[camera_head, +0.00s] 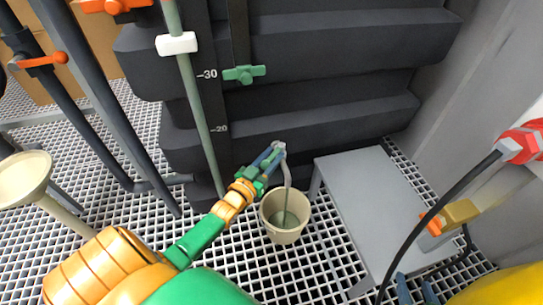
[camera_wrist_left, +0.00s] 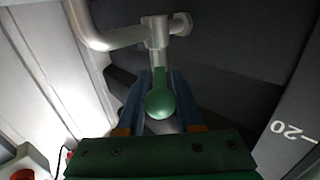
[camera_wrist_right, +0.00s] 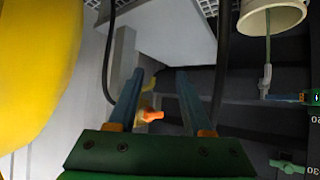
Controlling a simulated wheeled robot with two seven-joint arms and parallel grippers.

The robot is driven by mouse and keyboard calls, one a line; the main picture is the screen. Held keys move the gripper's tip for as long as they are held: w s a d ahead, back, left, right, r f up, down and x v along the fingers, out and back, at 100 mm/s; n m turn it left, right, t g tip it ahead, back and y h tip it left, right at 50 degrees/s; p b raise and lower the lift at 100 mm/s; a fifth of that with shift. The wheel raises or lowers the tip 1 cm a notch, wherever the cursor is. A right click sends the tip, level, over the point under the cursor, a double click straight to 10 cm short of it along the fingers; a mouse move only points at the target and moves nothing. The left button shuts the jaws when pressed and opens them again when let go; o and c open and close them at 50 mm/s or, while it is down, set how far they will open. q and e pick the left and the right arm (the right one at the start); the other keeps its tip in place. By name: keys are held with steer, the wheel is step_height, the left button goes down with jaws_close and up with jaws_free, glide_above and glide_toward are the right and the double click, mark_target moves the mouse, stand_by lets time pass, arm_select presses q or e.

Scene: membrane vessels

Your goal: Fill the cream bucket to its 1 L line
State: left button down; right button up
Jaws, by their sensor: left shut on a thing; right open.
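The cream bucket (camera_head: 285,230) stands upright on the grid floor, below the grey spout (camera_head: 287,174). A thin green stream runs from the spout into it, and greenish liquid shows inside; I cannot make out the 1 L line. The bucket (camera_wrist_right: 285,18) and stream also show in the right wrist view. My left gripper (camera_head: 269,158) is shut on the green tap handle (camera_wrist_left: 162,97), beside the spout and above the bucket. My right gripper (camera_head: 415,286) is open and empty at the lower right, apart from the bucket; it fills the right wrist view (camera_wrist_right: 158,85).
A grey low platform (camera_head: 375,205) stands right of the bucket. A cream funnel (camera_head: 24,178) is at the left. A black hose (camera_head: 432,205) hangs at the right near an orange-handled brass valve (camera_head: 458,213). Dark stepped panels (camera_head: 300,90) with a level scale stand behind.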

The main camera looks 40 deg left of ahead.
mark_target(263, 168)
arm_select(q)
steer(key=c, duration=0.8)
jaws_free()
steer(key=shift+d, duration=0.1)
steer(key=shift+s+p, duration=0.6)
steer(key=shift+s, duration=0.55)
steer(key=s+p, duration=0.1)
steer(key=s, duration=0.1)
steer(key=shift+s+d, duration=0.1)
steer(key=shift+s, duration=0.8)
steer(key=shift+s+p, duration=0.3)
steer(key=shift+s, duration=0.2)
arm_select(e)
steer(key=s+d+f+g+h, duration=0.1)
steer(key=s+d+f+g, duration=0.2)
steer(key=s+f+g, duration=0.4)
steer(key=shift+s+f+h, duration=0.3)
steer(key=shift+s+f, duration=0.45)
steer(key=shift+s, duration=1.2)
